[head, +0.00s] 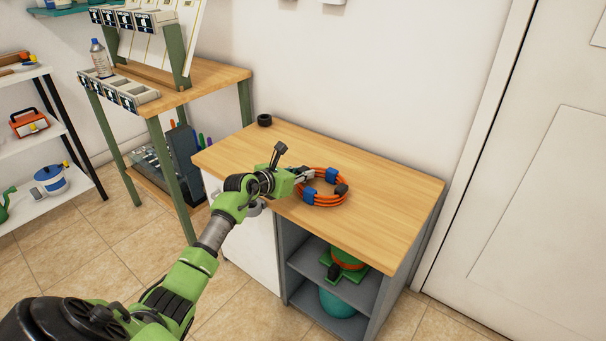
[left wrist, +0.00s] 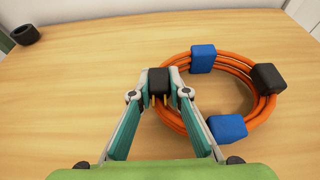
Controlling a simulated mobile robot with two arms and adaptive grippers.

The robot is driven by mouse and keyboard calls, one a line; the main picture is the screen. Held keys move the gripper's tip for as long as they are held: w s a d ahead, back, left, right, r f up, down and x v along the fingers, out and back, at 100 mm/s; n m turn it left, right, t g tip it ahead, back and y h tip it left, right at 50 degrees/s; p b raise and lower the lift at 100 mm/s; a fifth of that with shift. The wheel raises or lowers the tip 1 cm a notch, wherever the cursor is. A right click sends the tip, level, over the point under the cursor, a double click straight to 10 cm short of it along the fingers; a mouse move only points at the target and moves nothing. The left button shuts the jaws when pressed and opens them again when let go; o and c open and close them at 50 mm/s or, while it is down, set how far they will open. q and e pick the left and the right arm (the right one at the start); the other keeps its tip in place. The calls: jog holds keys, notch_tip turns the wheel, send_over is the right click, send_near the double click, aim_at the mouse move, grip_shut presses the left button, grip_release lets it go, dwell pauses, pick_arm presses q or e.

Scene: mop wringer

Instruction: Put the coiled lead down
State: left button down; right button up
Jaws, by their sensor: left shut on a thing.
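The coiled lead, an orange ring (head: 326,203) with blue ties and a black end piece, is over the wooden worktop (head: 395,205). It appears to lie flat on it, but I cannot be sure it touches. In the left wrist view the coil (left wrist: 236,60) is just right of my fingers. My left gripper (head: 303,175) is shut on the lead's black plug (left wrist: 158,80), with its brass pins pointing towards me, at the coil's left side. My right gripper is out of view.
A small black ring-shaped thing (head: 264,120) sits at the worktop's back left corner. The right part of the top is clear. Grey shelves (head: 310,262) below hold a green item (head: 346,258) and a teal round one (head: 337,303). A wooden bench (head: 205,77) stands left.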

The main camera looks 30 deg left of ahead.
pick_arm(q)
jog(key=shift+r, duration=0.1)
jog(key=c, duration=1.9)
grip_release()
jog(key=shift+f, duration=0.25)
jog(key=shift+r, duration=0.1)
